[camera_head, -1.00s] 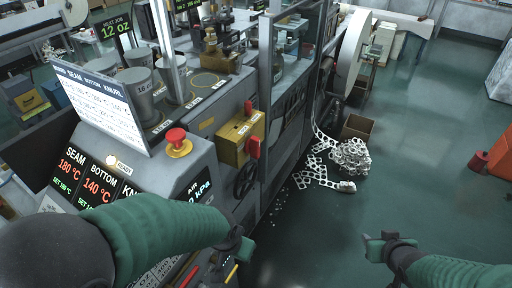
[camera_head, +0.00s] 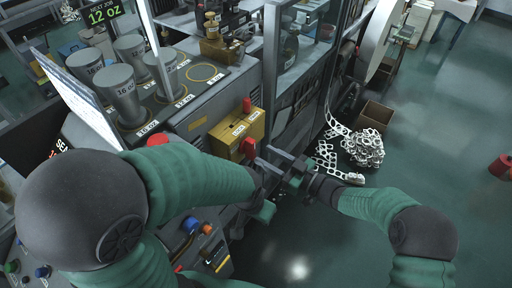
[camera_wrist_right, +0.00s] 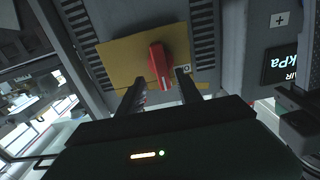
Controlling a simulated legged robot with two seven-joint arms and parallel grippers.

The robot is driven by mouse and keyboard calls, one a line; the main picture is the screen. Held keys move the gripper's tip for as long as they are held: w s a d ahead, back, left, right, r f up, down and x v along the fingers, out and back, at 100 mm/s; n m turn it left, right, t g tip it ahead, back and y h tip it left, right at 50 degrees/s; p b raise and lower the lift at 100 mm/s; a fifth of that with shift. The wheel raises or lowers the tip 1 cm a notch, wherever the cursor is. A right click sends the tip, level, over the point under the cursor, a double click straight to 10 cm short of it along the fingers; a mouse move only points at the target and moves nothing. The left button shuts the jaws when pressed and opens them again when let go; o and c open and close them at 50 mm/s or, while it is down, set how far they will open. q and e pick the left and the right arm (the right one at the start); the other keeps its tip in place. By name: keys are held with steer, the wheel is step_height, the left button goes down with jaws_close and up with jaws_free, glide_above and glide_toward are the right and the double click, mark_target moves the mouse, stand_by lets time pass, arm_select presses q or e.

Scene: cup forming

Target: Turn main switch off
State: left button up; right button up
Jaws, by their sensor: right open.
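The main switch is a red handle (camera_head: 248,148) on the front of a yellow box (camera_head: 229,131) on the machine's side. In the right wrist view the red handle (camera_wrist_right: 160,66) stands out from a yellow plate (camera_wrist_right: 118,60), near a small label with a round mark. My right gripper (camera_head: 276,160) is open just right of the handle. In the wrist view its two fingers (camera_wrist_right: 160,80) point at the handle, one on each side; contact cannot be told. My left gripper (camera_head: 264,205) hangs below the switch, beside the machine, partly hidden by my arm; its jaws are unclear.
Another red part (camera_head: 247,105) sits on top of the yellow box. A red mushroom button (camera_head: 157,140) is half hidden behind my left arm. Grey cups (camera_head: 121,92) stand on the machine top. A cardboard box (camera_head: 375,115) and white scrap (camera_head: 362,147) lie on the floor at right.

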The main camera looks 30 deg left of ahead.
mark_target(255, 150)
steer(key=a, duration=0.5)
steer(key=shift+r, duration=0.1)
steer(key=shift+d, duration=0.1)
steer(key=shift+w, duration=0.1)
steer(key=shift+c, duration=0.3)
jaws_close()
